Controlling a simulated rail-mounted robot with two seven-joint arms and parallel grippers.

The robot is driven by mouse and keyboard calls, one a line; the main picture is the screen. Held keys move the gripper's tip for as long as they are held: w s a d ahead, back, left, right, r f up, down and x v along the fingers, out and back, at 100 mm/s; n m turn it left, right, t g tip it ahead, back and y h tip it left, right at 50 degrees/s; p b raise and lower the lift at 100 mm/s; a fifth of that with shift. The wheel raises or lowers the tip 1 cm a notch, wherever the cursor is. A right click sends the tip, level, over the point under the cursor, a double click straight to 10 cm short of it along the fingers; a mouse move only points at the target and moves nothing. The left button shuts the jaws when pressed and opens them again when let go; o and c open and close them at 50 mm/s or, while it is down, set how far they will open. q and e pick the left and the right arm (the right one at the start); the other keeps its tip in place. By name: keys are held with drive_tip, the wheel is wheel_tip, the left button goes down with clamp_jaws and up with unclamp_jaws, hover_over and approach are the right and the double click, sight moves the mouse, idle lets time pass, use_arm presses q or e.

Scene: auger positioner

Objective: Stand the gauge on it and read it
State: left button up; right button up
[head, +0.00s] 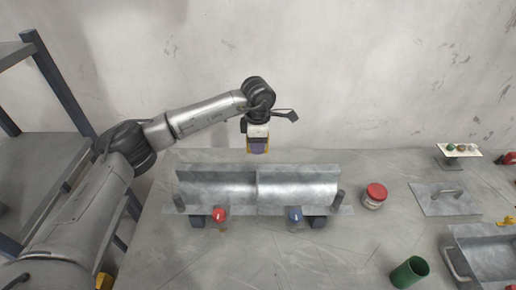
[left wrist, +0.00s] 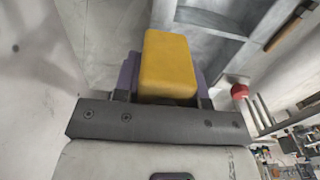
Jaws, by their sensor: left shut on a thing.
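My left gripper (head: 258,148) points down behind and above the back edge of the metal trough (head: 215,187), and is shut on a yellow block that seems to be the gauge (head: 249,143). In the left wrist view the yellow block (left wrist: 167,62) sits between the purple fingers; no dial or reading shows on the side in sight. The block appears apart from the trough. The trough lies level across the table in two joined lengths, with a red knob (head: 219,214) and a blue knob (head: 294,214) at its front. My right gripper is out of view.
A red-lidded jar (head: 375,195) stands right of the trough. A green cup (head: 409,271), a plate with a handle (head: 446,198) and a grey bin (head: 492,258) lie further right. A grey shelf rack (head: 50,150) stands left. The table's front middle is clear.

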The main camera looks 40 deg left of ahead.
use_arm(q)
wheel_tip(320, 180, down, 7)
drive_tip(key=b, duration=0.5)
drive_tip(key=shift+r, duration=0.1)
idle(0.6)
drive_tip(key=shift+f+b, duration=0.4)
drive_tip(key=shift+f, duration=0.15)
drive_tip(key=o, duration=1.1)
